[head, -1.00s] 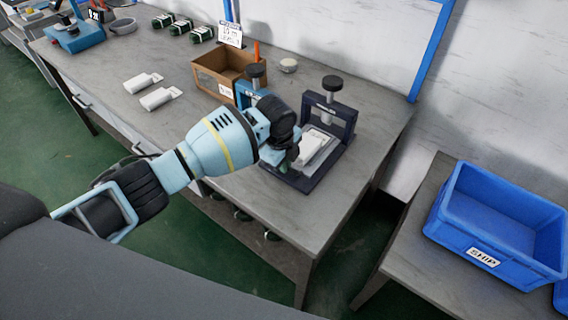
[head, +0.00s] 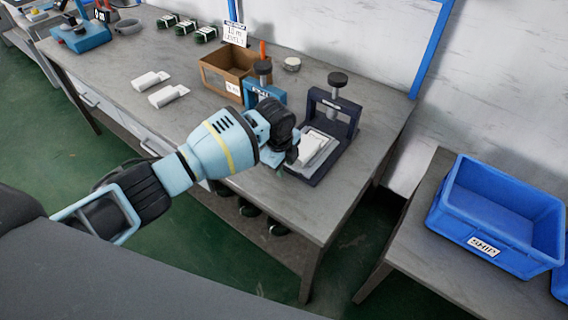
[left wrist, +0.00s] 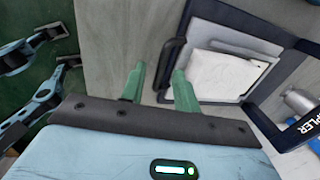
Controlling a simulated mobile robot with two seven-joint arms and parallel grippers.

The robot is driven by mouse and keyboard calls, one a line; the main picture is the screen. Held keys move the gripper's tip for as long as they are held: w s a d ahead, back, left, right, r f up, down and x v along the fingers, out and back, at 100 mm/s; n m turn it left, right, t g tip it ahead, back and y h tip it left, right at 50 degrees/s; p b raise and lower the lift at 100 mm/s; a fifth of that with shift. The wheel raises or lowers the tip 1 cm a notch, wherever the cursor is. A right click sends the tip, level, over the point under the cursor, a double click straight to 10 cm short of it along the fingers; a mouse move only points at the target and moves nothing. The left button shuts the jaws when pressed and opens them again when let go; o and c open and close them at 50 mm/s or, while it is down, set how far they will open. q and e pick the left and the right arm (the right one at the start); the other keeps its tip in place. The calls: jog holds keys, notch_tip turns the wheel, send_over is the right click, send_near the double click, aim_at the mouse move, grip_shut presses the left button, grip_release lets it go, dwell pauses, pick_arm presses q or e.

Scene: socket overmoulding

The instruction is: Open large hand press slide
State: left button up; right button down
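The large hand press (head: 333,108) is a dark navy frame with a black knob, at the right end of the bench. Its slide (head: 312,160) is a grey plate at the base, bearing a white block (head: 318,147). In the left wrist view, the slide (left wrist: 203,20) has a black bar handle (left wrist: 176,55) along its near side. My left gripper (left wrist: 158,82) has green fingers spread apart with a gap between them. The right-hand finger is close to the handle's lower end; I cannot tell whether they touch. In the head view my left gripper (head: 285,166) is mostly hidden by its wrist.
A smaller blue press (head: 262,92) and a cardboard box (head: 232,72) stand to the left. Two white parts (head: 168,95) lie on the bench (head: 130,60). A blue SHIP crate (head: 495,210) stands on a side table at right. The bench's front edge is clear.

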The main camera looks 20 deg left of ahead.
pick_arm(q)
jog(key=shift+r, duration=0.1)
